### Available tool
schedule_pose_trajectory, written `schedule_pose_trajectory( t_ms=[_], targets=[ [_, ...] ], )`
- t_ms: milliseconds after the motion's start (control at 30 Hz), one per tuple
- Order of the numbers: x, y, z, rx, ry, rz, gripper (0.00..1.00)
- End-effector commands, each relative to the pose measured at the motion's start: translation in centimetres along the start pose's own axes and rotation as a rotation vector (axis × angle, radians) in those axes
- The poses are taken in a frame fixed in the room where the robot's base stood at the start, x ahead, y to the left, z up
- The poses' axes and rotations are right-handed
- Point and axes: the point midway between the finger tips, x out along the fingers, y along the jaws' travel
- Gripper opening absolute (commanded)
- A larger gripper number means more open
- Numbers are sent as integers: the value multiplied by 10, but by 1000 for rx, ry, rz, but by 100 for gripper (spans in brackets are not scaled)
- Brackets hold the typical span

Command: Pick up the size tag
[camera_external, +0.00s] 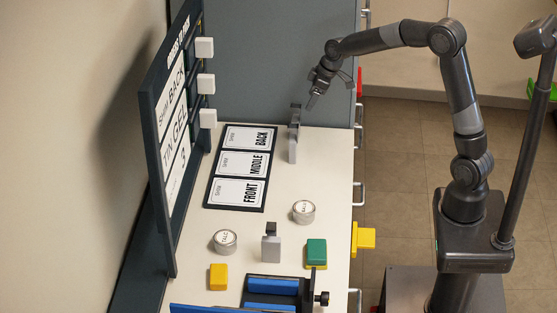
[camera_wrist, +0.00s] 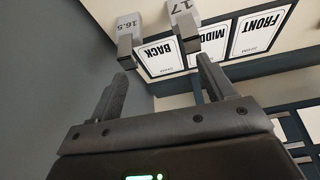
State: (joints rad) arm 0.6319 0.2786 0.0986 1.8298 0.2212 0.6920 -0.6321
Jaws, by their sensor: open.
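Two upright light-grey tags with dark grip blocks show in the wrist view, one marked 16.5 (camera_wrist: 129,26) and one marked 17 (camera_wrist: 181,12). In the camera_external view they stand close together at the back right of the counter, one tag (camera_external: 293,148) in front of the other (camera_external: 295,113). A similar grey block with a dark top (camera_external: 271,248) stands nearer the front; no marking is readable on it. My gripper (camera_external: 311,101) is open and empty, just above and right of the back pair. In the wrist view its fingers (camera_wrist: 164,67) point toward both tags, touching neither visibly.
A dark mat with BACK, MIDDLE and FRONT cards (camera_external: 239,164) lies left of the tags. A sign board (camera_external: 173,140) stands at the left. Two round tins (camera_external: 224,241) (camera_external: 303,211), a green block (camera_external: 316,252), a yellow block (camera_external: 218,277) and a blue-lined fixture (camera_external: 272,286) occupy the front.

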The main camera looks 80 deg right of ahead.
Motion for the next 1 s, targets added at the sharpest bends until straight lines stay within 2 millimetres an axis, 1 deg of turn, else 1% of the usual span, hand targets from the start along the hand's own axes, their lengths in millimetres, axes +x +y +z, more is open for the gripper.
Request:
schedule_pose_trajectory(
  t_ms=[33,100,200,300,367,600,867,1000],
  targets=[
    [14,17,0,11,-3,-2,75],
    [27,34,0,17,-2,-4,75],
    [40,51,1,21,0,-4,75],
    [47,59,1,23,1,-5,75],
    [53,60,1,23,1,-5,75],
    [90,60,1,22,0,-6,75],
    [111,62,2,23,0,-6,75],
    [131,67,2,23,0,-6,75]
  ],
)
